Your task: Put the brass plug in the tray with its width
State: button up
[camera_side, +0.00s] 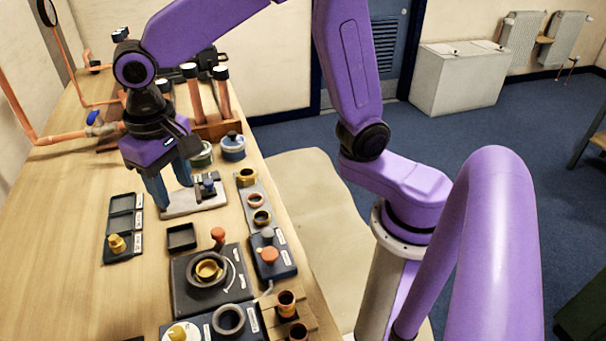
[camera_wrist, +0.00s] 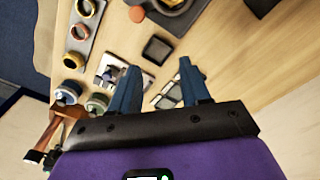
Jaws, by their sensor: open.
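A brass plug (camera_side: 116,243) stands in the nearest compartment of a dark three-compartment tray (camera_side: 123,224) with white labels on the left of the bench. The labels are too small to read. Another brass piece (camera_side: 177,333) sits on a pale round disc at the bottom edge of the side view. My gripper (camera_side: 170,192) is open and empty above the bench, right of and beyond the brass plug.
A small square black tray (camera_side: 181,237) lies right of the three-compartment tray. A white plate with a small dark device (camera_side: 207,190) is close to my fingers. A ring fixture (camera_side: 210,270), a strip of rings (camera_side: 255,200) and copper pipes (camera_side: 60,137) surround. Bare wood lies at left.

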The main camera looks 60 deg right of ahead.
jog(key=s+d+f+n, duration=0.1)
jog(key=s+d+n, duration=0.5)
jog(key=s+d, duration=0.2)
jog(key=s+d+f+n, duration=0.2)
jog(key=s+d+n, duration=0.4)
jog(key=s, duration=0.6)
jog(key=shift+s+d+f+n+y, duration=0.3)
jog(key=shift+d+n, duration=0.1)
jog(key=shift+d, duration=0.45)
jog(key=shift+w+r, duration=0.1)
